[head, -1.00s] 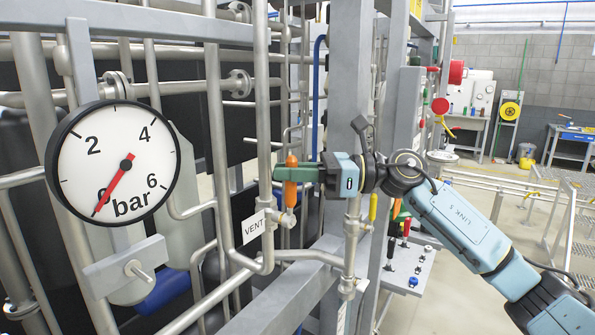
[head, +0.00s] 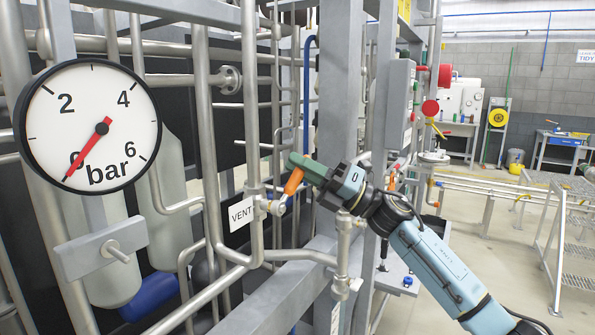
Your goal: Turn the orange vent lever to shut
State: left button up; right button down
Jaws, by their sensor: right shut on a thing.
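The orange vent lever (head: 293,182) is tilted, its upper end leaning right from the valve (head: 277,206) on the vent pipe. The white VENT label (head: 241,213) hangs just left of the valve. My right gripper (head: 301,168) is shut on the lever's upper end; its green fingers hide part of it. The pressure gauge (head: 88,128) at the left has its red needle near the bottom left, by the 0 mark. My left gripper is not in view.
Grey pipes (head: 250,110) stand close to the left of the lever. A thick grey frame post (head: 340,85) rises just behind and right of my gripper. A slanting grey beam (head: 268,295) runs below. Open floor (head: 470,240) lies to the right.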

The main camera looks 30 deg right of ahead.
jog(key=m+t, duration=0.1)
jog(key=f+m+t, duration=0.1)
jog(key=m, duration=0.1)
jog(key=shift+w+d+f+h, duration=0.2)
jog(key=shift+d+f+h, duration=0.1)
jog(key=shift+d+h, duration=0.1)
jog(key=shift+w+d+f+m+t+h, duration=0.1)
jog(key=shift+f+m+t+h, duration=0.65)
jog(key=shift+m, duration=0.9)
jog(key=shift+w+d+f+m+t+h, duration=0.15)
jog(key=shift+f+m+t+h, duration=0.65)
jog(key=shift+m, duration=0.8)
jog(key=shift+d+f+m+t+h, duration=0.1)
jog(key=shift+f+m+t+h, duration=0.35)
jog(key=shift+m+t+h, duration=0.9)
jog(key=shift+f+m+g+y, duration=0.15)
jog(key=shift+m+g+y, duration=0.15)
jog(key=shift+m+y, duration=0.15)
jog(key=c, duration=1.4)
grip_release()
jog(key=shift+o, duration=0.2)
jog(key=b+v, duration=0.3)
jog(key=v, duration=1)
jog(key=shift+s, duration=0.15)
jog(key=shift+d, duration=0.1)
